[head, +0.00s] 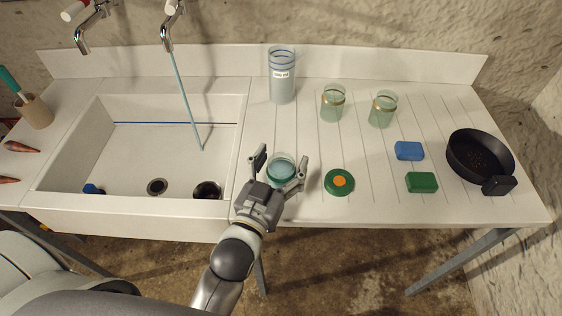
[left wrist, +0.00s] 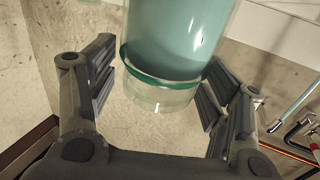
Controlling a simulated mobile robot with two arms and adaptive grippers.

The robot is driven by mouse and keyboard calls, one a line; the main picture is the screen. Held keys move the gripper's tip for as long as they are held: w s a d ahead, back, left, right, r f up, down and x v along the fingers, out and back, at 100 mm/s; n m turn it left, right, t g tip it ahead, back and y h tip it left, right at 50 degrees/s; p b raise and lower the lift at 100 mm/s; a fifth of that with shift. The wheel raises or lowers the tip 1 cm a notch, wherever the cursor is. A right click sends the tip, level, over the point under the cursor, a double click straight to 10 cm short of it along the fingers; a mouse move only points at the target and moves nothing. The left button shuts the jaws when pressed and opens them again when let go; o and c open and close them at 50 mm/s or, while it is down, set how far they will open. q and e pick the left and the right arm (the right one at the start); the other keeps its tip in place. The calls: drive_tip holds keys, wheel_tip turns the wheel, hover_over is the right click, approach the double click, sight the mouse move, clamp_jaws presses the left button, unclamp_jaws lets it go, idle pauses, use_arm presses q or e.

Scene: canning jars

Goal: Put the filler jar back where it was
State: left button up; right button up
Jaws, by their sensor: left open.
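A clear glass jar with a green ring near its rim and pale teal liquid (head: 282,172) stands on the white drainboard, right of the sink. I take it to be the filler jar, though no label shows on it. My left gripper (head: 281,160) is open, with one finger on each side of this jar. In the left wrist view the jar (left wrist: 180,42) fills the top middle, between the spread fingers of the left gripper (left wrist: 160,80). Gaps show beside the fingers there. My right gripper is in neither view.
A tall labelled cylinder (head: 282,88) and two jars with gold bands (head: 333,103) (head: 383,110) stand behind. A green lid with an orange centre (head: 339,182), blue block (head: 409,151), green block (head: 421,183) and black pan (head: 478,153) lie right. The sink (head: 110,150) is left, water running.

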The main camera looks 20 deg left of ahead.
use_arm(q)
drive_tip(key=shift+r, duration=0.2)
drive_tip(key=shift+s+f, duration=0.15)
drive_tip(key=shift+s, duration=0.15)
drive_tip(key=s+b, duration=0.2)
drive_tip(key=s, duration=0.9)
drive_tip(key=shift+s+a, duration=0.2)
drive_tip(key=shift+a, duration=0.2)
idle(0.7)
